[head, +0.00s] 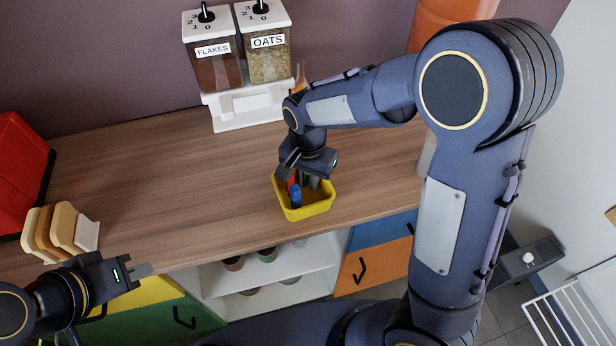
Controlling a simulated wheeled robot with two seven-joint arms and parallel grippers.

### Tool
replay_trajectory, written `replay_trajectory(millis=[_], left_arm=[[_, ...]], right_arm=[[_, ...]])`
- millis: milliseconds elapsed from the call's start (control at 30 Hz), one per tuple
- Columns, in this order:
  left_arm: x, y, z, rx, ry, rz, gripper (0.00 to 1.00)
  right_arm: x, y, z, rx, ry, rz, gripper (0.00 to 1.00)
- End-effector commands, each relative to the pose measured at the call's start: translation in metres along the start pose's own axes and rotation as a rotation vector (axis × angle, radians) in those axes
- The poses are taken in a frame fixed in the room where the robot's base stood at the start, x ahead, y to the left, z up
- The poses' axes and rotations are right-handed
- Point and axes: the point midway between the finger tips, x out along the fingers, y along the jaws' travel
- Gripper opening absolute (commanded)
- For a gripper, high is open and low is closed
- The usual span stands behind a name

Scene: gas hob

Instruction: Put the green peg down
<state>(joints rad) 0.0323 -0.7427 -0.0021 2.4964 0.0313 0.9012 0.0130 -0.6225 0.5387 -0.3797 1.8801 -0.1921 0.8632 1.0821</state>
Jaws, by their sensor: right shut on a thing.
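My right gripper (304,174) reaches down over a small yellow bin (311,211) on the wooden counter, with its fingertips at or just inside the rim. It is shut on the green peg (313,183), which is mostly hidden by the fingers and shows only as a dark green sliver. Whether the peg touches the bin floor cannot be seen. A blue peg (295,195) and a red peg (290,184) stand in the bin to the left of the green one. My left gripper (143,271) is apart, near the counter's front edge at lower left; its finger gap is unclear.
A white stand (248,106) with flakes (216,70) and oats (268,58) dispensers is against the wall behind the bin. A rack with bread slices (60,230) and a red box (20,170) are at left. The counter between them is clear. Shelves and drawers lie below its front edge.

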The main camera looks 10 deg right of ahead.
Motion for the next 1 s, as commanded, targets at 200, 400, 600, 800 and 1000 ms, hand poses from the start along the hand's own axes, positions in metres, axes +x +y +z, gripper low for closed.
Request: replay_trajectory(millis=[200,400,600,800,1000], left_arm=[[0.003,-0.001,0.001,0.0,0.0,0.0,0.0],[0.002,-0.001,0.001,0.0,0.0,0.0,0.0],[-0.002,0.001,-0.001,0.0,0.0,0.0,0.0],[-0.002,0.001,-0.001,0.0,0.0,0.0,0.0],[-0.004,0.002,-0.002,0.0,0.0,0.0,0.0]], right_arm=[[0.004,0.0,0.0,0.0,0.0,0.0,0.19],[0.003,0.0,0.0,0.0,0.0,0.0,0.27],[-0.002,0.0,0.0,0.0,0.0,-0.001,0.27],[-0.032,-0.001,0.0,-0.001,0.003,-0.007,0.27],[-0.076,-0.001,0.0,0.0,0.003,-0.007,0.27]])
